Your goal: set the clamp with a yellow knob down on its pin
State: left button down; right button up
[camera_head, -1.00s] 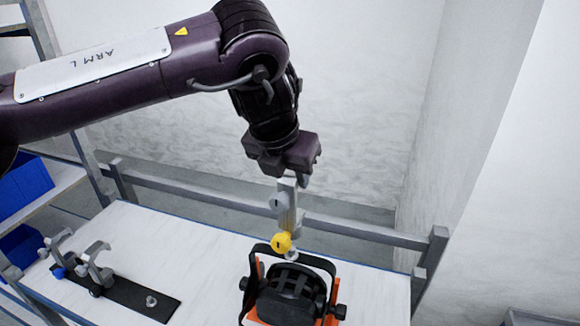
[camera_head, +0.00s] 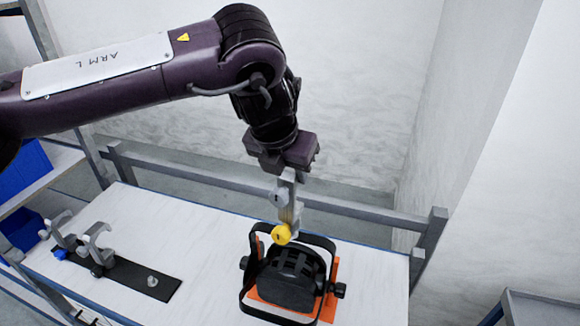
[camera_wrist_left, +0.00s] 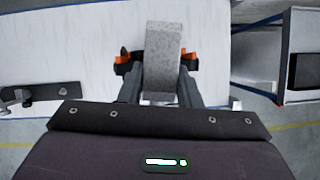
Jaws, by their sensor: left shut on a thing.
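The clamp with a yellow knob (camera_head: 282,234) hangs from my left gripper (camera_head: 288,172), which is shut on its grey metal body. The clamp is above the back edge of the black par can and its yoke. In the left wrist view the clamp's grey body (camera_wrist_left: 163,60) stands between the two fingers. A black strip (camera_head: 130,278) on the left of the table carries two other grey clamps, one with a blue knob (camera_head: 60,253) and one with a black knob (camera_head: 97,271). A bare pin (camera_head: 152,281) stands at the strip's right end. My right gripper is not in view.
The black par can (camera_head: 292,275) sits on an orange mat (camera_head: 328,300) on the white table (camera_head: 200,230). A grey rail (camera_head: 200,184) runs along the back. Blue bins (camera_head: 22,228) stand on shelves at left. The table between strip and par can is clear.

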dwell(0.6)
pick_arm(q)
jog(key=shift+f, duration=0.15)
jog(key=shift+f+b, duration=0.9)
jog(key=shift+f, duration=0.15)
jog(key=shift+c, duration=2)
grip_release()
jog(key=shift+r, duration=0.1)
jog(key=shift+s+r, duration=0.1)
jog(key=shift+r, duration=0.15)
jog(key=shift+p+v, duration=1.35)
jog(key=shift+v, duration=3.85)
